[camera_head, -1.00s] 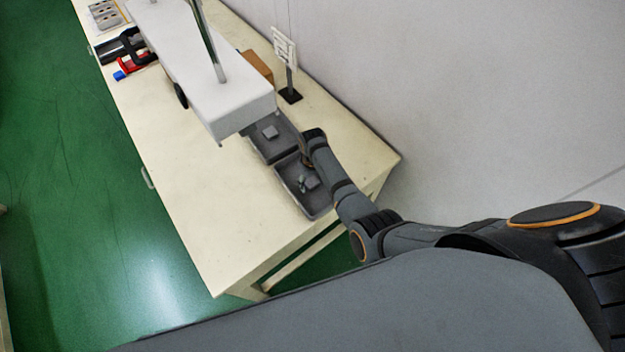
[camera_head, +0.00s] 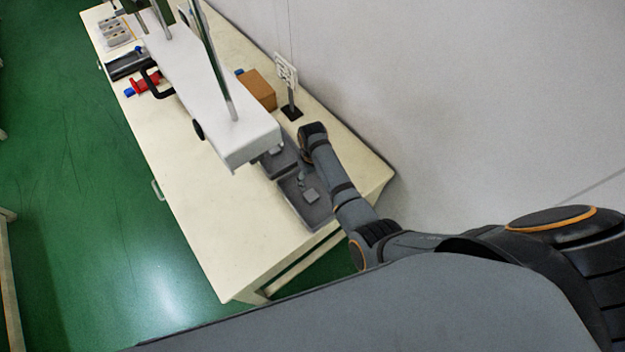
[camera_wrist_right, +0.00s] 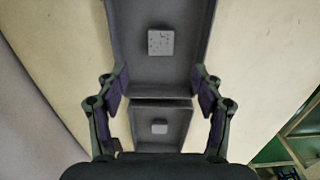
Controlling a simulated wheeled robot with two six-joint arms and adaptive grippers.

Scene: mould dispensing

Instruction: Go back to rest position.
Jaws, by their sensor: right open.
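My right gripper (camera_head: 301,180) hangs above the grey trays at the near end of the table, pointing down. In the right wrist view its two fingers (camera_wrist_right: 160,88) are spread wide with nothing between them. One grey tray (camera_wrist_right: 112,30) holds a small light grey square block (camera_wrist_right: 160,42) with specks on its face. A second grey tray (camera_wrist_right: 138,137) holds another small grey block (camera_wrist_right: 159,128). In the head view the near tray (camera_head: 320,222) shows its block (camera_head: 311,195); the far tray is partly hidden by the white machine. My left gripper is out of view.
The long cream table (camera_head: 215,222) runs along the wall. A white machine (camera_head: 215,105) stands on it, beside a brown box (camera_head: 259,90) and a small stand (camera_head: 291,100). A red and blue tool (camera_head: 143,83) lies further back. Green floor lies left.

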